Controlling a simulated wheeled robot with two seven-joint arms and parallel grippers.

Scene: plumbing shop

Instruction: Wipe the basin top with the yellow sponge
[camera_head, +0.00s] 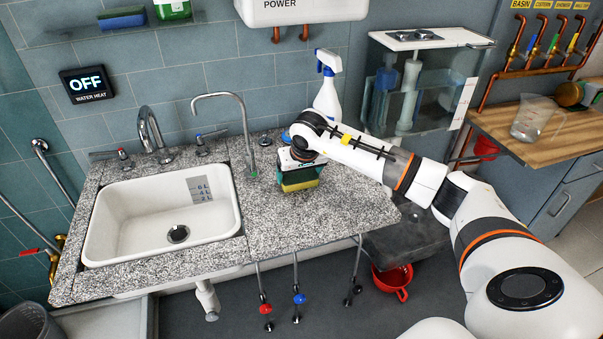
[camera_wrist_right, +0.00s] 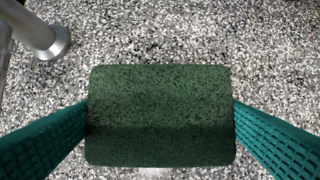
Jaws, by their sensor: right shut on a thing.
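The sponge (camera_head: 300,186) has a yellow lower side and a dark green upper side. It is on or just above the speckled stone basin top (camera_head: 220,262), right of the sink; I cannot tell whether it touches. My right gripper (camera_head: 299,170) points down from above and is shut on the sponge. In the right wrist view the sponge's green face (camera_wrist_right: 160,115) fills the space between both teal fingers, and its yellow side is hidden. My left gripper is not in view.
The white sink (camera_head: 140,215) lies left. A thin tall tap (camera_head: 245,135) stands close left of the sponge; its base (camera_wrist_right: 52,45) shows in the wrist view. A white spray bottle (camera_head: 327,95) stands behind. The top's front right is clear.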

